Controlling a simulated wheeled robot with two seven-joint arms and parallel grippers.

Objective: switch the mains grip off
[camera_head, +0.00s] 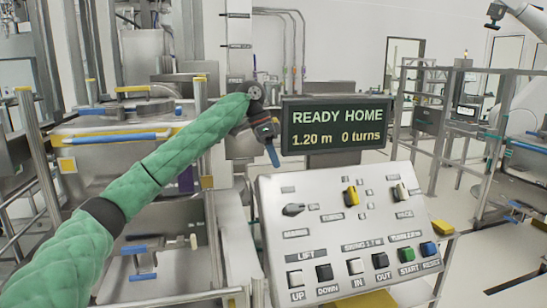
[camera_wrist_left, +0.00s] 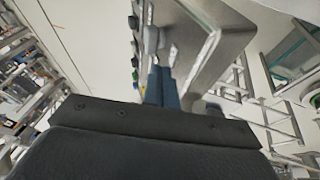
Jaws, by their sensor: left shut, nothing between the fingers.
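The slanted grey control panel (camera_head: 345,282) stands at the lower right of the head view. In the left wrist view the shut fingers (camera_wrist_left: 162,87) point toward the panel edge (camera_wrist_left: 205,65). My right gripper is out of view.
A dark display (camera_head: 333,125) above the panel reads READY HOME, 1.20 m, 0 turns. A yellow grip (camera_head: 351,196) and a pale grip (camera_head: 399,192) sit to the right. Several push buttons line the bottom, with a green START (camera_head: 406,254). Steel machinery (camera_head: 150,215) stands at left.

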